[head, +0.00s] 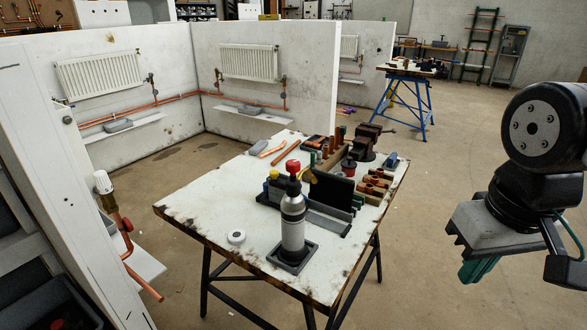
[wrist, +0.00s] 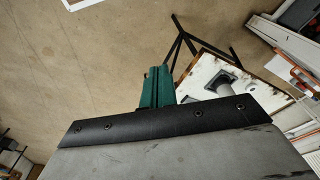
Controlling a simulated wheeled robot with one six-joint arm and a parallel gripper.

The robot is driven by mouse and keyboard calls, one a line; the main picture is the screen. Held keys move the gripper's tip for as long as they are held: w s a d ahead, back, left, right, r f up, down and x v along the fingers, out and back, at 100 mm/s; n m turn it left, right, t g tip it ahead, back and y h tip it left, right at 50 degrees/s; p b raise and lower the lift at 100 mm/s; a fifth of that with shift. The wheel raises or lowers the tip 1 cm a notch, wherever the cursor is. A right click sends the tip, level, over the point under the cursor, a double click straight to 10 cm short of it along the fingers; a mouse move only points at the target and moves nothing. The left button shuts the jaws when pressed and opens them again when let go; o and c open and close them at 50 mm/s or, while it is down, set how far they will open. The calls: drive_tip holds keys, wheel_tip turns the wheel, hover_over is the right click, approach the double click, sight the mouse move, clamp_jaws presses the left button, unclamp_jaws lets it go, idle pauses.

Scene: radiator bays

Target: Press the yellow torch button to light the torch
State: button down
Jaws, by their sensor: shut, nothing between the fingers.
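The torch (head: 292,215) stands upright on a square black base (head: 293,256) near the front of the workbench. It has a grey cylinder, a black neck and a red top. A small yellow spot (head: 273,174), probably the button, shows left of the neck. A brass-coloured nozzle (head: 308,175) points right. No flame shows. My gripper (head: 478,270) is in the air right of the bench, well apart from the torch. Its teal fingers are shut and empty in the wrist view (wrist: 157,86). That view shows part of the torch (wrist: 222,88) beyond the fingers; the button cannot be made out.
The workbench (head: 205,205) also carries a white roll (head: 236,237), a black upright plate (head: 332,193), copper fittings (head: 375,185) and a vice (head: 365,142). White radiator bay walls (head: 100,250) stand to the left. Open floor (head: 430,200) lies right of the bench.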

wheel_tip(320, 180, up, 8)
drive_tip(key=m+t+y, duration=0.3)
drive_tip(key=t+y, duration=0.1)
drive_tip(key=t, duration=0.3)
hover_over(274, 175)
drive_tip(key=shift+d+r, duration=0.2)
drive_tip(key=shift+f, duration=0.15)
drive_tip(key=shift+f, duration=4.3)
drive_tip(key=shift+f, duration=0.1)
drive_tip(key=shift+f, duration=0.3)
